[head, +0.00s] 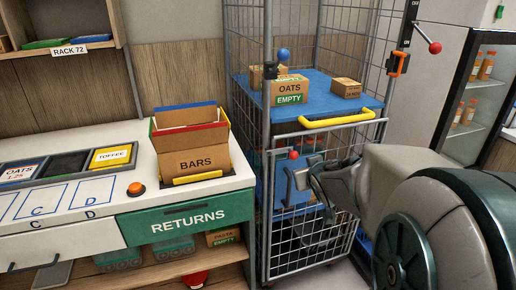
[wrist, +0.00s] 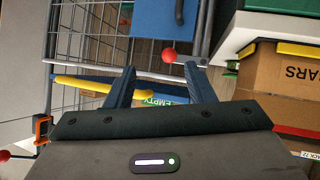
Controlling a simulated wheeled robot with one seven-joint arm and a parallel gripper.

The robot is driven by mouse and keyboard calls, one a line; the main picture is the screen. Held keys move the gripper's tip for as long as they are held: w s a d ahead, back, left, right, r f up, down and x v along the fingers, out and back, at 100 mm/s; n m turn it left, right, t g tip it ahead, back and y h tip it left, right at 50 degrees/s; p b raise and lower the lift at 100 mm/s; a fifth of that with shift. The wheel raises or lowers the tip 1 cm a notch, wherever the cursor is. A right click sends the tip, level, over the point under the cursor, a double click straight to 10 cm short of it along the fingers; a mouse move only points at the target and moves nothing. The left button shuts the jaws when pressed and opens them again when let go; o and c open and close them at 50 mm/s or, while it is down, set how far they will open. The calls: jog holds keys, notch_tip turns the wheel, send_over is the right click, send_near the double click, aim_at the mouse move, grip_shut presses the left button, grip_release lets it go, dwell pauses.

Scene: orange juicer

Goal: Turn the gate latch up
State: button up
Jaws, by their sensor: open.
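The gate latch shows as a small red knob (head: 293,155) at the upper left of the wire cage's gate (head: 300,235). In the wrist view the red knob (wrist: 169,56) lies just beyond my fingertips, nearer the right finger. My gripper (head: 297,184) is in front of the gate, just below the knob in the head view. In the wrist view my gripper (wrist: 160,72) is open, with nothing held between its fingers. Contact with the latch cannot be told. My gripper and arm hide part of the gate.
A blue shelf (head: 315,87) in the cage holds an OATS box (head: 289,91) and other boxes. Left is a counter with a BARS box (head: 193,160). A fridge (head: 485,100) stands right.

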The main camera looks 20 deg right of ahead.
aim_at(296, 158)
jog(key=w+d+f+n+t+y+b, duration=0.3)
jog(key=d+f+n+t+y+b, duration=0.2)
jog(key=t+y+b, duration=0.15)
jog(key=shift+y, duration=0.45)
jog(key=x, duration=1.3)
jog(key=shift+w+f+p, duration=0.1)
jog(key=shift+f+p, duration=0.15)
jog(key=shift+p, duration=0.15)
grip_shut()
